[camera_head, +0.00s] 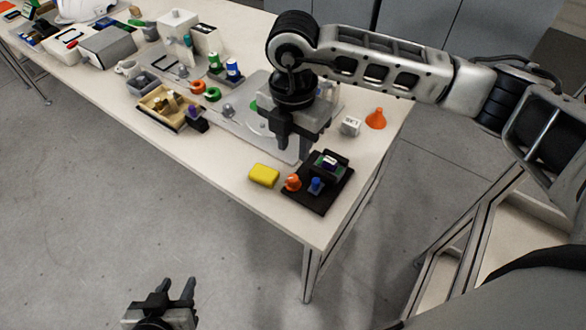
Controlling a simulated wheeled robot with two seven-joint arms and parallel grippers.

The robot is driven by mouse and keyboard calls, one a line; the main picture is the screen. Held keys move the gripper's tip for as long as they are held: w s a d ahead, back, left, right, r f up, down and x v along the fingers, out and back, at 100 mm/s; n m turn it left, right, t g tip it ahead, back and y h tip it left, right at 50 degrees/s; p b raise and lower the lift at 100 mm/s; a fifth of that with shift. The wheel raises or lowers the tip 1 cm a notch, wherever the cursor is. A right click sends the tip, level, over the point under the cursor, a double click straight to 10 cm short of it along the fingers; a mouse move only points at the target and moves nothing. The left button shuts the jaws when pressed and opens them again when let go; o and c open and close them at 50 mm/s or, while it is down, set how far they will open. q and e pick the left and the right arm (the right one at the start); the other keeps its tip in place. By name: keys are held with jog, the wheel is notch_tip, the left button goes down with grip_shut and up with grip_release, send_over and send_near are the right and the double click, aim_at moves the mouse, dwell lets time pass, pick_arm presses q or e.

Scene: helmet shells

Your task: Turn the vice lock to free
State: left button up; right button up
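A small dark vice stands on a black base plate (305,198) at the near right corner of the table. My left gripper (177,284) is low over the floor, away from the table, open and empty.
A yellow block (264,175) lies just left of the vice. An orange cone (375,118) and a white box (350,126) stand behind it. A grey plate (245,125) and a wooden tray (155,117) are further left. The table's near edge runs close by the vice.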

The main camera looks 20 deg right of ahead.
aim_at(293, 177)
notch_tip(293, 177, down, 9)
jog(key=shift+f+p, duration=0.2)
jog(key=shift+p, duration=0.2)
grip_shut()
